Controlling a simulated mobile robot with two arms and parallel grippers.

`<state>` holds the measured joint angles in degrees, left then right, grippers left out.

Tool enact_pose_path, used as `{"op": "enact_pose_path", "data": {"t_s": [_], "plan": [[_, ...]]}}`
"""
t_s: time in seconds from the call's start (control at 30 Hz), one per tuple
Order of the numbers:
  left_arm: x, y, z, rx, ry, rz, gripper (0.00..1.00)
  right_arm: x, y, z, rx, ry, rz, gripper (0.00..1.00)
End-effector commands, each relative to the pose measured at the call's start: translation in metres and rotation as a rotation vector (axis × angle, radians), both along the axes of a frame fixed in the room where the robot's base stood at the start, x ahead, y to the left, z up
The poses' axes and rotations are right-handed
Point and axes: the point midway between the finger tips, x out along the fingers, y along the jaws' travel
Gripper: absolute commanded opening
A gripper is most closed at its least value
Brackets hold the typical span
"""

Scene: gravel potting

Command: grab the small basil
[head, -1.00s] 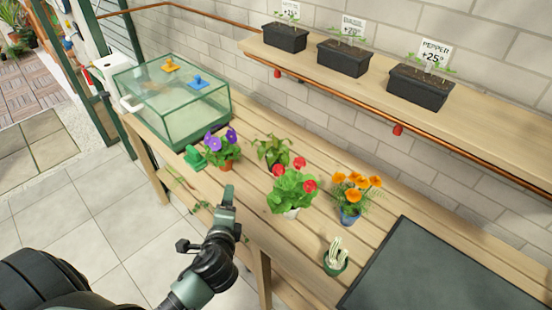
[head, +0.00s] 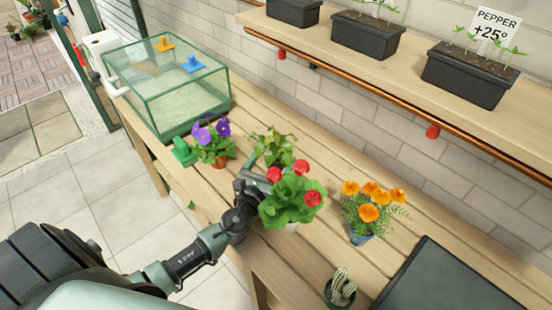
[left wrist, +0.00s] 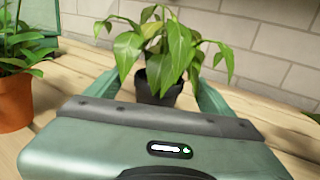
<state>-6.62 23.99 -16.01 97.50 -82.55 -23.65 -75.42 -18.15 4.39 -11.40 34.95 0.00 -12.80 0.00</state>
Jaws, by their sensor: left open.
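The small basil (head: 274,148), a leafy green plant in a dark pot, stands upright on the wooden bench behind the red-flowered plant. In the left wrist view the basil's black pot (left wrist: 158,90) is straight ahead, between my two green fingers, with leaves hanging over them. My left gripper (head: 257,172) is open and low over the bench, at the near side of the basil. The red flowers partly hide it in the head view. I cannot tell whether a finger touches the pot. My right gripper is not in view.
The red-flowered plant (head: 292,203) stands close to the right of my left gripper. A purple-flowered plant (head: 213,140) is to the left. Orange flowers (head: 369,203), a cactus (head: 341,288) and a dark tray (head: 450,285) are to the right. A glass tank (head: 165,95) stands at the far left.

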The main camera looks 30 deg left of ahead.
Motion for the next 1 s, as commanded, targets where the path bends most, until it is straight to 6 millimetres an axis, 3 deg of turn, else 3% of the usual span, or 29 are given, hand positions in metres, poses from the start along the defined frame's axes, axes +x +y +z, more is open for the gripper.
{"op": "enact_pose_path", "data": {"t_s": [0.23, 0.37, 0.53, 0.57, 0.8, 0.83, 1.0], "plan": [[0.036, 0.004, 0.001, -0.003, -0.001, 0.001, 0.83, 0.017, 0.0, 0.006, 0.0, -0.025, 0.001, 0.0], [0.043, 0.005, 0.001, -0.003, 0.0, 0.0, 0.83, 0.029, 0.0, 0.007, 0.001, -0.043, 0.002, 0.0], [0.043, 0.005, 0.0, -0.003, 0.001, 0.0, 0.83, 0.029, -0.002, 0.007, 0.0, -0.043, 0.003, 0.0], [0.043, 0.005, 0.0, -0.003, 0.001, 0.0, 0.8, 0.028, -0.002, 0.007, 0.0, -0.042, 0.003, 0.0], [0.043, 0.005, 0.001, -0.003, 0.0, 0.001, 0.13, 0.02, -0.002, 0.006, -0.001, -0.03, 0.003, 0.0], [0.043, 0.005, 0.001, -0.003, -0.001, 0.001, 0.08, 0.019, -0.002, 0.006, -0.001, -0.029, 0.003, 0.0], [0.043, 0.005, 0.001, -0.003, -0.001, 0.001, 0.08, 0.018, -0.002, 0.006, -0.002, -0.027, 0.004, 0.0]]}}
